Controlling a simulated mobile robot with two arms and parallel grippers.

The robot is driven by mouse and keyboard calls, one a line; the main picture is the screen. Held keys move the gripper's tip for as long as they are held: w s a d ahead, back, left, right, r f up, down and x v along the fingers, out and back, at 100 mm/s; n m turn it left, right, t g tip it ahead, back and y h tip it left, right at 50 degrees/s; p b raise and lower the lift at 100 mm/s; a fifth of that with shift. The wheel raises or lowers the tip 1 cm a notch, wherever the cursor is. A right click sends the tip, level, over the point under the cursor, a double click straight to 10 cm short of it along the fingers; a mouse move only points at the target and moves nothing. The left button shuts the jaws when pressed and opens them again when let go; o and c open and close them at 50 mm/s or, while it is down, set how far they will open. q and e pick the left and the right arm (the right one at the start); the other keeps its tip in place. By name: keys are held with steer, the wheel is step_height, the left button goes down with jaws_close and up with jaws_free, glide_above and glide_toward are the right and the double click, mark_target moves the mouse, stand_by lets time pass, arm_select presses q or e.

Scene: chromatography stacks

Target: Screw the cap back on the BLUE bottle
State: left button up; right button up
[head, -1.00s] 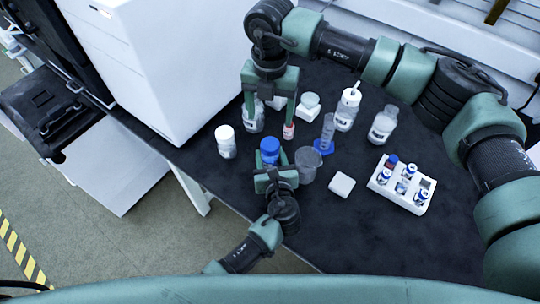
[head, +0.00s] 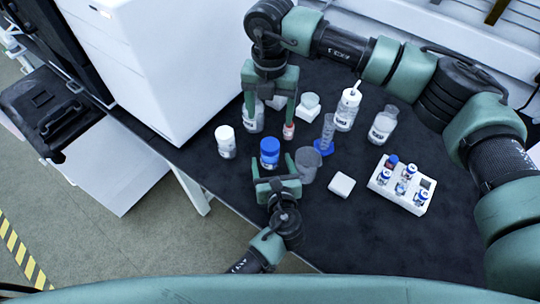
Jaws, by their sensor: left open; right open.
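The blue-capped bottle (head: 270,153) stands upright near the front edge of the dark bench. Its blue cap (head: 270,145) sits on its top; how tightly it is screwed cannot be told. My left gripper (head: 273,163) is open on the near side of this bottle, its fingertips just short of it or at its sides. My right gripper (head: 270,117) is open and points down behind the blue-capped bottle. Its fingers appear near a clear bottle (head: 256,124) and a small pink-labelled vial (head: 289,131), and I see nothing held between them.
A white-capped bottle (head: 226,142) stands left of the blue-capped one, and a clear beaker (head: 308,165) close on its right. A graduated cylinder (head: 327,135), a white block (head: 341,185) and a vial rack (head: 402,184) stand further right. A large white cabinet (head: 165,65) bounds the left.

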mark_target(271, 163)
arm_select(q)
steer(key=shift+v, duration=2.1)
